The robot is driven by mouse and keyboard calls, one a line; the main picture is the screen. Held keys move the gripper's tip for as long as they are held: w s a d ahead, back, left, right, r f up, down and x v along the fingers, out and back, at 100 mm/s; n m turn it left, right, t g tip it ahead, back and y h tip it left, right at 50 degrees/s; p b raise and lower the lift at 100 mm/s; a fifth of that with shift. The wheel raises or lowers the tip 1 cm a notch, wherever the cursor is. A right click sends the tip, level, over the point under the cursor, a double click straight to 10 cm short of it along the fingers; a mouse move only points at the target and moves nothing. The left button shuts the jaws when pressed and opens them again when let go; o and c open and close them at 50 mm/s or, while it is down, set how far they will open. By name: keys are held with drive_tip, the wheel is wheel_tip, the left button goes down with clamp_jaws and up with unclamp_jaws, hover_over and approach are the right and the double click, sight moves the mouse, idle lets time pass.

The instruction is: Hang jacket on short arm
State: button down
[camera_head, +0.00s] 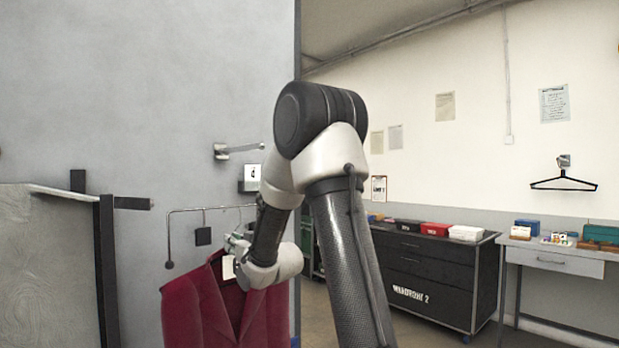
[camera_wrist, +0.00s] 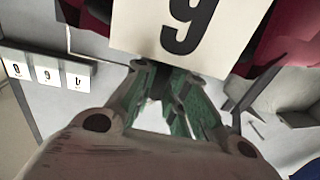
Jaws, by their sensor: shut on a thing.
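A dark red jacket (camera_head: 196,315) hangs below my gripper (camera_head: 237,243) in the head view, left of my arm. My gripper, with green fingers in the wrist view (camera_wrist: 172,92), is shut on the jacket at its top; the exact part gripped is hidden. A white tag with a large digit (camera_wrist: 190,25), which reads as 9 from this side, sits just beyond the fingers, with red cloth (camera_wrist: 270,45) at its sides. A short metal arm (camera_head: 240,149) sticks out from the grey wall, above and apart from the jacket.
A thin rail (camera_head: 190,210) with a ball end (camera_head: 169,265) and a dark plate is close above the jacket. A grey cabinet (camera_head: 45,270) with a dark post stands at left. A black drawer unit (camera_head: 430,275) and a table (camera_head: 555,258) stand at right.

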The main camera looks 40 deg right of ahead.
drive_tip(key=s+d+r+y, duration=0.1)
drive_tip(key=s+d+r, duration=0.3)
drive_tip(key=s+r, duration=0.3)
drive_tip(key=s+d+r, duration=0.4)
drive_tip(key=s+r, duration=0.1)
drive_tip(key=r, duration=0.3)
drive_tip(key=s+r+h, duration=0.2)
drive_tip(key=s+r, duration=0.3)
drive_tip(key=s, duration=0.8)
drive_tip(key=w, duration=2.3)
drive_tip(key=shift+w+a+f+m, duration=0.15)
drive_tip(key=shift+w+f+m, duration=0.1)
drive_tip(key=shift+w+m, duration=0.05)
drive_tip(key=c, duration=1.4)
unclamp_jaws()
drive_tip(key=shift+o, duration=0.2)
drive_tip(key=shift+f, duration=0.15)
